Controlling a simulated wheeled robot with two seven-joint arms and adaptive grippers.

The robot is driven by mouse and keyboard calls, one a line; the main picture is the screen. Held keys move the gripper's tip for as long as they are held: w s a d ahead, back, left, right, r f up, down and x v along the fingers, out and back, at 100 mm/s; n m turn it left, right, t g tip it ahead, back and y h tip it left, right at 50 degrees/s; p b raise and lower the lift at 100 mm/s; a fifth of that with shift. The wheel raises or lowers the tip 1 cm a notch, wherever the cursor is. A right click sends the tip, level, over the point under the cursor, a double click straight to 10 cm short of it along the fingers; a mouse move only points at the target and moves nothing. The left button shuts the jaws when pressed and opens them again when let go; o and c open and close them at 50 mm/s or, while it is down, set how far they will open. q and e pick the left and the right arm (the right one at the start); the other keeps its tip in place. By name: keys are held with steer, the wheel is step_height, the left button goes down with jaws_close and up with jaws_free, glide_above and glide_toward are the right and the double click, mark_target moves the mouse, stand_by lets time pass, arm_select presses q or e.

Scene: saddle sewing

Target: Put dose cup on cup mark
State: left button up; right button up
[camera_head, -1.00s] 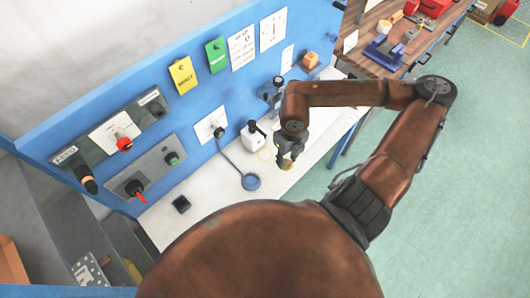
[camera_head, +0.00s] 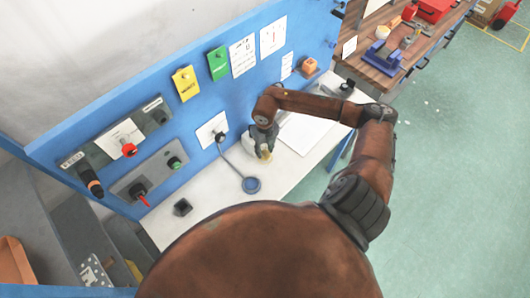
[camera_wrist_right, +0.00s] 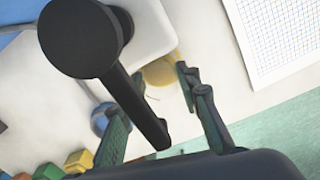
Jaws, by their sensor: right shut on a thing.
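My right gripper (camera_head: 265,151) is over the white table top, close beside the white pump bottle (camera_head: 246,143). It is shut on a small yellowish cup (camera_head: 266,156), which I take for the dose cup. The cup mark is not visible now; the gripper covers that spot of the table. I cannot tell whether the cup touches the table. My left gripper is out of view.
The black pump head rises very close to the right wrist camera. A blue panel (camera_head: 225,110) stands behind. A white sheet (camera_head: 304,133) lies to the right.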

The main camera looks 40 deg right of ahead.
step_height(320, 180, down, 2)
steer(key=shift+f+p, duration=0.1)
steer(key=shift+p, duration=0.2)
steer(key=shift+f, duration=0.1)
steer(key=shift+f, duration=0.15)
steer(key=o, duration=1.2)
steer(key=shift+s, duration=0.1)
steer(key=shift+c, duration=0.2)
steer(key=shift+r, duration=0.3)
step_height(320, 180, up, 12)
steer(key=shift+f+b, duration=0.1)
steer(key=shift+b, duration=0.95)
